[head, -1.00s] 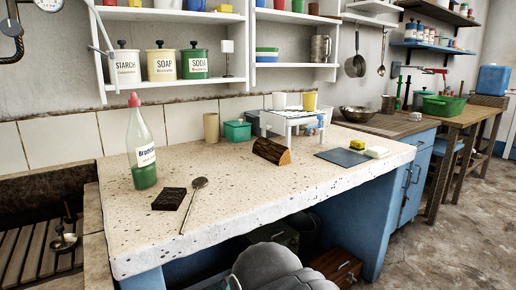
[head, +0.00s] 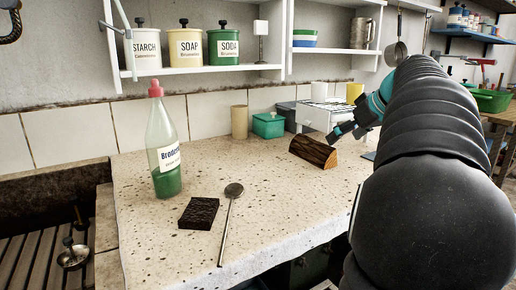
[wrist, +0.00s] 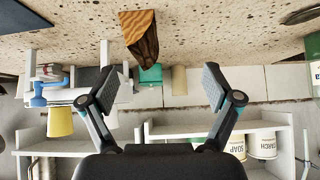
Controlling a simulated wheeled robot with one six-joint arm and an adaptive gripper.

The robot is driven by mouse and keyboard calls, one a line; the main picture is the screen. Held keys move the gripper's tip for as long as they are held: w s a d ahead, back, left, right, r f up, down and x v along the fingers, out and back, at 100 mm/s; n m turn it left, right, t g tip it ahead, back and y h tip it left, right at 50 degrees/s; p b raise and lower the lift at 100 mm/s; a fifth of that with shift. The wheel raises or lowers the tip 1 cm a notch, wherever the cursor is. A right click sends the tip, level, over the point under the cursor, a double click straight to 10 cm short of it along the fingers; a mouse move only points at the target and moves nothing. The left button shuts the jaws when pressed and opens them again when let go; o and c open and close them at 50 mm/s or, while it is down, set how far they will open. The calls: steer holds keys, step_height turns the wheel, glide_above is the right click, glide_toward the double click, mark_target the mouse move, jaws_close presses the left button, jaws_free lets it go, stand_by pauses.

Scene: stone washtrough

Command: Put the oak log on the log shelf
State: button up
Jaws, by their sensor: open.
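The oak log (head: 314,152), a half-round piece with dark bark, lies on the speckled stone counter. In the wrist view the log (wrist: 142,38) is at the top middle, with its pale cut end showing. My gripper (head: 344,130) is just right of the log in the head view, apart from it as far as I can tell. In the wrist view my gripper (wrist: 157,88) is open and empty, its two fingers spread wide. I cannot tell which shelf is the log shelf.
A bottle (head: 163,146), a dark block (head: 199,213) and a spoon (head: 231,208) are on the counter's left. A teal box (head: 268,126), a tan cup (head: 240,122) and a white stand (head: 310,117) are behind the log. A wall shelf (head: 212,76) holds canisters.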

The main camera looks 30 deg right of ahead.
mark_target(330, 151)
steer(key=w+d+f, duration=0.1)
steer(key=w, duration=0.1)
steer(key=w+d+f, duration=0.1)
steer(key=f, duration=0.1)
steer(key=w+f, duration=0.1)
steer(key=w, duration=0.1)
steer(key=shift+w+d+f, duration=0.3)
steer(key=shift+w+d, duration=0.05)
steer(key=shift+d, duration=0.05)
steer(key=shift+x, duration=3.05)
steer(key=shift+s+d+f, duration=0.1)
steer(key=shift+s, duration=0.05)
jaws_close()
step_height(330, 151, up, 10)
steer(key=shift+f+p, duration=0.2)
steer(key=shift+p, duration=0.4)
steer(key=shift+r, duration=0.25)
